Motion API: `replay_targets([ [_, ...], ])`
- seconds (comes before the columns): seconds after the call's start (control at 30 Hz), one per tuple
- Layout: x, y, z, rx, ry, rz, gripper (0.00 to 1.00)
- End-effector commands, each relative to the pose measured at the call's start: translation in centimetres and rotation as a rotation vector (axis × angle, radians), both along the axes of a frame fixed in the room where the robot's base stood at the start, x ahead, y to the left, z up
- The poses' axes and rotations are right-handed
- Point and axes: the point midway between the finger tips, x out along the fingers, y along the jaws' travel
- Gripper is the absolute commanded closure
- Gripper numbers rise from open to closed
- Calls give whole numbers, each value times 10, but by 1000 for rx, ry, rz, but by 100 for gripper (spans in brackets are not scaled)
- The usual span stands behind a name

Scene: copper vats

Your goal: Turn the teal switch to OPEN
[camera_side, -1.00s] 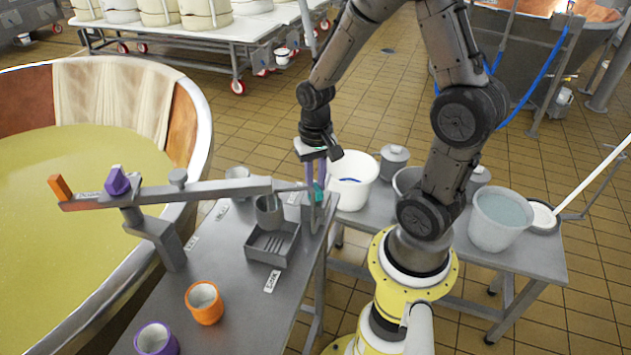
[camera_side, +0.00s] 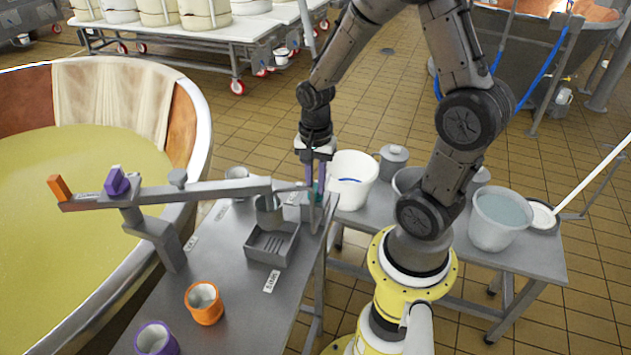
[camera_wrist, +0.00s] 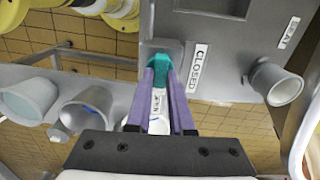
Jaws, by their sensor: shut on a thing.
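The teal switch (camera_wrist: 164,72) sits on a grey plate and shows in the wrist view between the purple fingers of my gripper (camera_wrist: 160,80). My gripper is shut on it. A white CLOSED label (camera_wrist: 197,65) is just right of the switch. In the side view my gripper (camera_side: 317,185) points down at the right end of the grey beam, and the switch is mostly hidden there.
A grey beam (camera_side: 220,190) carries a purple block (camera_side: 116,181) and an orange block (camera_side: 59,187). Orange (camera_side: 204,306) and purple (camera_side: 155,341) cups stand in front. A white bucket (camera_side: 352,180) is close behind my gripper.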

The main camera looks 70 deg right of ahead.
Motion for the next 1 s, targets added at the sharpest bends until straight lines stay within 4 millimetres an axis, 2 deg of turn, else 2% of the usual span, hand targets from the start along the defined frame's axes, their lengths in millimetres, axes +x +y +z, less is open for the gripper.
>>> replay_targets([
  [0.5, 1, -1, 2, -3, -5, -22, 100],
  [0.53, 1, -1, 2, -3, -5, -22, 78],
  [0.7, 1, -1, 1, -2, -3, -21, 50],
  [1.0, 0, 0, 2, -1, -2, -20, 50],
])
